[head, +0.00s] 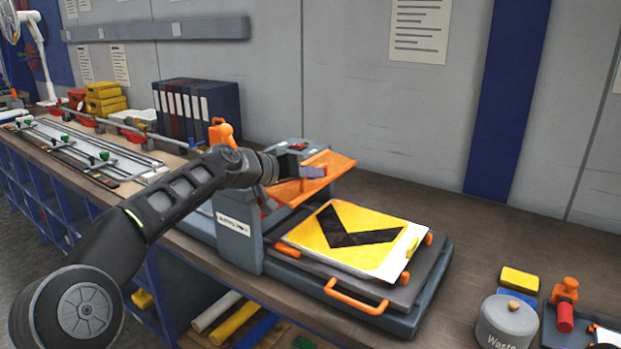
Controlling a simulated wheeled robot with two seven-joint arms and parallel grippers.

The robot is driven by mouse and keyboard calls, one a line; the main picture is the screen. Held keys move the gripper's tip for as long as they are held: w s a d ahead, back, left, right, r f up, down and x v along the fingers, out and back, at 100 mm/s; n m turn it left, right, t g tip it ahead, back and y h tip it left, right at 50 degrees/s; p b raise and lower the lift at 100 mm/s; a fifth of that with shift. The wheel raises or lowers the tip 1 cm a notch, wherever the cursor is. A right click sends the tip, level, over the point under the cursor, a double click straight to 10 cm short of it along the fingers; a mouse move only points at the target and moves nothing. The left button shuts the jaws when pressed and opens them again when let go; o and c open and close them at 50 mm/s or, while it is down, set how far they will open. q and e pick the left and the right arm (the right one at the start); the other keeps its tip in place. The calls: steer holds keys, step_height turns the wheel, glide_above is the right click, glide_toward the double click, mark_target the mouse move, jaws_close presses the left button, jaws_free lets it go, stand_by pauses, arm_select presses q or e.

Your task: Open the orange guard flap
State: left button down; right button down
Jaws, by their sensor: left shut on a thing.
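The orange guard flap (334,163) is on the grey press-like machine (238,240) in the middle of the bench. It stands above the machine's bed, and part of it is hidden behind my gripper. My left gripper (313,171) is at the flap's near left edge and is shut on it. A yellow sign with a black chevron (362,240) lies on a white sheet on the machine's bed, below and right of the flap. My right gripper does not show.
An orange handle (356,298) sticks out at the bed's front. A grey waste bin (507,322), a yellow sponge-like block (520,279) and a red-handled tool (565,305) stand at the right. Dark binders (197,108) stand behind. The bench right of the machine's back is clear.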

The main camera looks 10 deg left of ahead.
arm_select(q)
steer(key=shift+d+r, duration=0.1)
steer(key=c, duration=1.8)
jaws_free()
steer(key=shift+o, duration=0.2)
steer(key=shift+s+a, duration=0.2)
steer(key=b+v, duration=0.2)
steer(key=v, duration=0.4)
steer(key=shift+s, duration=0.1)
steer(key=shift+s+a+r, duration=0.2)
steer(key=shift+s+r, duration=0.1)
steer(key=shift+s, duration=0.1)
